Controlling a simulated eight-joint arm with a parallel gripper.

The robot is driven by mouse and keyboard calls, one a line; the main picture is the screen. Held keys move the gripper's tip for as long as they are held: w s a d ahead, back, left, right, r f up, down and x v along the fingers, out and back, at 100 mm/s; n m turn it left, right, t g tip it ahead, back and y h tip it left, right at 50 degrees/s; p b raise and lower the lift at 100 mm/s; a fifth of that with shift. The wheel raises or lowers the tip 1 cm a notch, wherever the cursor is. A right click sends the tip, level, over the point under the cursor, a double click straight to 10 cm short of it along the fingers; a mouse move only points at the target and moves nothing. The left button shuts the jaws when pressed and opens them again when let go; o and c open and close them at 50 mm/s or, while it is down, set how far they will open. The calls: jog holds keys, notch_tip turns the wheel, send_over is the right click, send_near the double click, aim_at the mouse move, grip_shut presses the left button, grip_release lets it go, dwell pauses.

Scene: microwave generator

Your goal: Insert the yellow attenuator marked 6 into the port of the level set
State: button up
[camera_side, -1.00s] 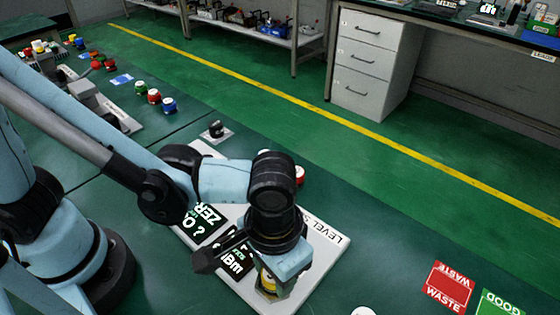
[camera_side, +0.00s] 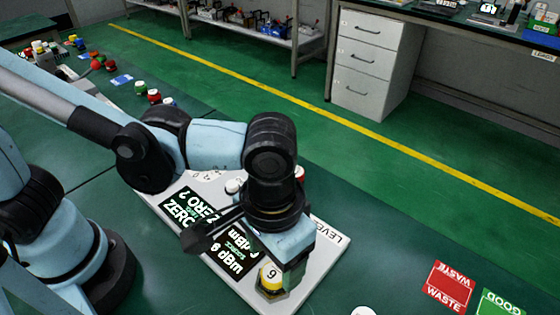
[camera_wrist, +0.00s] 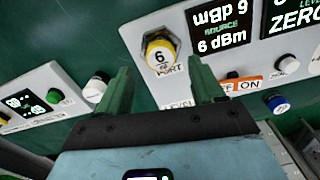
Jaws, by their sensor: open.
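The yellow attenuator (camera_side: 271,278) with a white cap marked 6 sits upright at the near end of the level set (camera_side: 313,262). The wrist view shows the attenuator (camera_wrist: 160,56) in a hex-shaped seat above the word PORT. The level set's screen (camera_side: 231,250) reads 6 dBm, and another screen (camera_side: 187,205) reads ZERO ?. My gripper (camera_wrist: 161,82) is open and empty. Its two green fingers are apart, with the attenuator beyond their tips in the wrist view. In the side view, the fingers are mostly hidden by the wrist.
Red WASTE (camera_side: 447,287) and green GOOD (camera_side: 499,304) mats lie at the right. A white-knobbed button and an ON switch (camera_wrist: 248,86) are on the level set, near a blue knob (camera_wrist: 277,103). Another panel (camera_wrist: 43,97) stands at left in the wrist view.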

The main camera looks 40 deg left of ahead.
aim_at(274, 272)
notch_tip(274, 272, up, 7)
jog(key=w+a+n+t, duration=0.1)
jog(key=w+a+t, duration=0.2)
jog(key=a, duration=0.9)
jog(key=w+a+f+t, duration=0.1)
jog(key=w+a+t, duration=0.3)
jog(key=a, duration=0.9)
jog(key=shift+w+f+n, duration=0.2)
jog(key=shift+w+n, duration=0.2)
jog(key=shift+w, duration=0.25)
